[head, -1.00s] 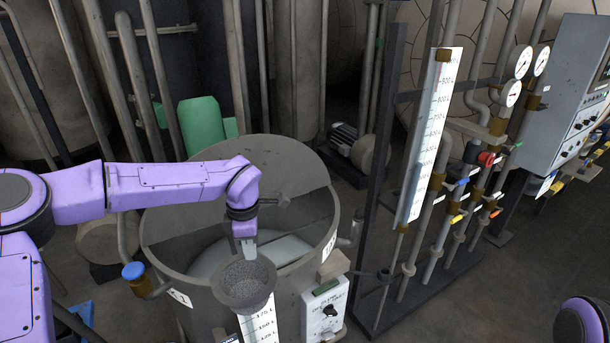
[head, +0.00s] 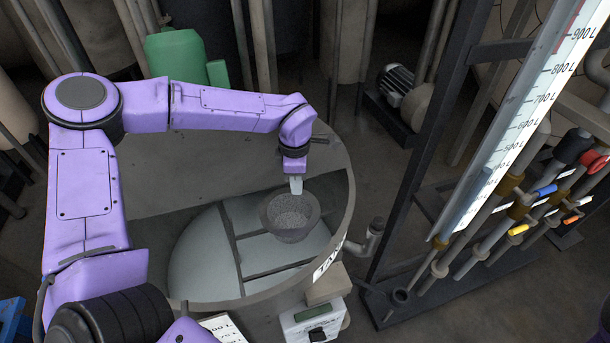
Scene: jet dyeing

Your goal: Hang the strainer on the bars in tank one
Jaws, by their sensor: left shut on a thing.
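The strainer (head: 290,222) is a grey mesh bowl with a wide rim. My left gripper (head: 296,186) is shut on its rim at the far side and holds it roughly level. The strainer appears over the right part of the open tank (head: 345,212), whose front label is only partly readable. Dark bars (head: 233,245) cross the tank's opening above pale liquid (head: 195,255). The strainer covers part of the bars, and I cannot tell whether it touches them. My right gripper is not in view.
A control box (head: 312,320) with a display stands at the tank's front. A pipe fitting (head: 372,236) sticks up at the tank's right. A tall level gauge (head: 520,120) and valve pipes (head: 470,245) stand further right. A green motor (head: 175,65) is behind the tank.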

